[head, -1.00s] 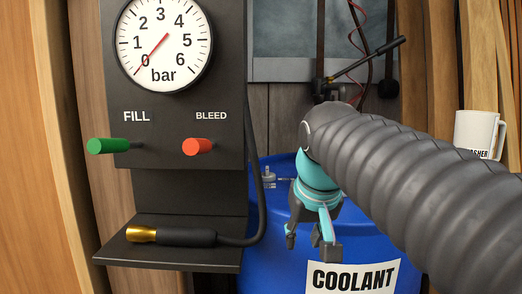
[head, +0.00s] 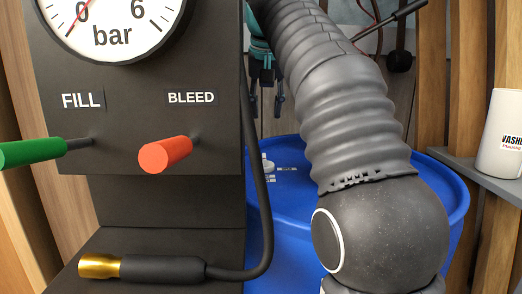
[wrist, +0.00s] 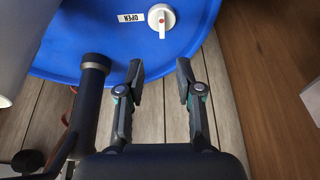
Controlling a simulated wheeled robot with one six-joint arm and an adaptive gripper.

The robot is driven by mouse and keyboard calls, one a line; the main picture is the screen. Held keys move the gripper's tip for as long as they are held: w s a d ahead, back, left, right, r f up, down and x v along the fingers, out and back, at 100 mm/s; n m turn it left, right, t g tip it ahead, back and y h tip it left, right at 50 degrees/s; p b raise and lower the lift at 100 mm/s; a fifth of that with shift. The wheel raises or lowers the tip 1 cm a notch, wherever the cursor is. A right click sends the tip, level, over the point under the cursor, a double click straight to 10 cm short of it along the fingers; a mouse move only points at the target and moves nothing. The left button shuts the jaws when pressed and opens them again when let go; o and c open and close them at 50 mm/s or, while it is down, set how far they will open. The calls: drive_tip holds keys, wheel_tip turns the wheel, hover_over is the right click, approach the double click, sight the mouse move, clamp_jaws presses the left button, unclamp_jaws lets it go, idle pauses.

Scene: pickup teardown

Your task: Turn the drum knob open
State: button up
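The drum knob (wrist: 161,20) is a white round dial with a raised grip and a red dot, on top of the blue drum (wrist: 100,50). A white OPEN label (wrist: 131,17) is to its left in the wrist view. In the head view the drum (head: 455,195) is partly hidden by my arm, and the knob (head: 267,164) shows small on its lid beside a label. My gripper (wrist: 161,72) is open and empty, its fingers spread below the knob in the wrist view and apart from it. In the head view my gripper (head: 266,100) hangs beyond the drum.
The black panel stand (head: 120,120) with green FILL (head: 30,152) and orange BLEED (head: 166,155) handles is close on the left. A hose with a brass nozzle (head: 100,266) lies on its shelf. A white mug (head: 503,135) stands on a right shelf. A dark post (wrist: 94,64) is left of my fingers.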

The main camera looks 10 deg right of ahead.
sight(264, 156)
drive_tip(key=b+x, duration=0.2)
drive_tip(key=x, duration=0.4)
drive_tip(key=b+x, duration=0.2)
drive_tip(key=x, duration=0.5)
drive_tip(key=shift+w+a+f+b, duration=0.1)
drive_tip(key=shift+a+f+b, duration=0.1)
drive_tip(key=shift+f+b, duration=0.1)
clamp_jaws()
